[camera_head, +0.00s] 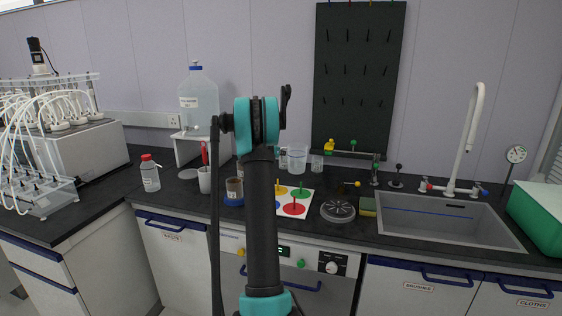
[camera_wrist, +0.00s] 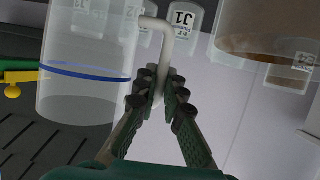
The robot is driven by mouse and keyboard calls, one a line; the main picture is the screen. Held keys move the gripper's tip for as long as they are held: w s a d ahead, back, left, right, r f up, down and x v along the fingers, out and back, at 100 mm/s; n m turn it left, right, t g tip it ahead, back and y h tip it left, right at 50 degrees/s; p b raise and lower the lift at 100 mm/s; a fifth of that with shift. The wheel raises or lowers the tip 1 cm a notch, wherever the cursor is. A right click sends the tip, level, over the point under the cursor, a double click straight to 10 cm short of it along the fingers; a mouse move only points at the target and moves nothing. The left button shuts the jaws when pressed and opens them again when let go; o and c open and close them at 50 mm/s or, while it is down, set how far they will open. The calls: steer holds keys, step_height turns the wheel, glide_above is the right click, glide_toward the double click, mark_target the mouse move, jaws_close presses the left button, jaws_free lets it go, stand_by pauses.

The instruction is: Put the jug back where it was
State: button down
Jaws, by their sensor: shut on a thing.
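The clear jug (camera_head: 297,158) shows just right of my arm in the head view, over the back of the dark worktop. In the wrist view the jug (camera_wrist: 85,85) fills the upper left, with a blue line around it and a pale bent handle (camera_wrist: 178,24). My gripper (camera_wrist: 160,88) is shut on this handle, with a ribbed finger on each side. I cannot tell whether the jug's base touches the worktop.
A board with coloured discs (camera_head: 302,204) lies in front. The sink (camera_head: 445,215) is at right. A small clear beaker (camera_head: 317,165) stands close by.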

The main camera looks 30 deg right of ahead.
steer(key=shift+f, duration=1.75)
steer(key=c, duration=1.6)
jaws_free()
steer(key=shift+f, duration=0.1)
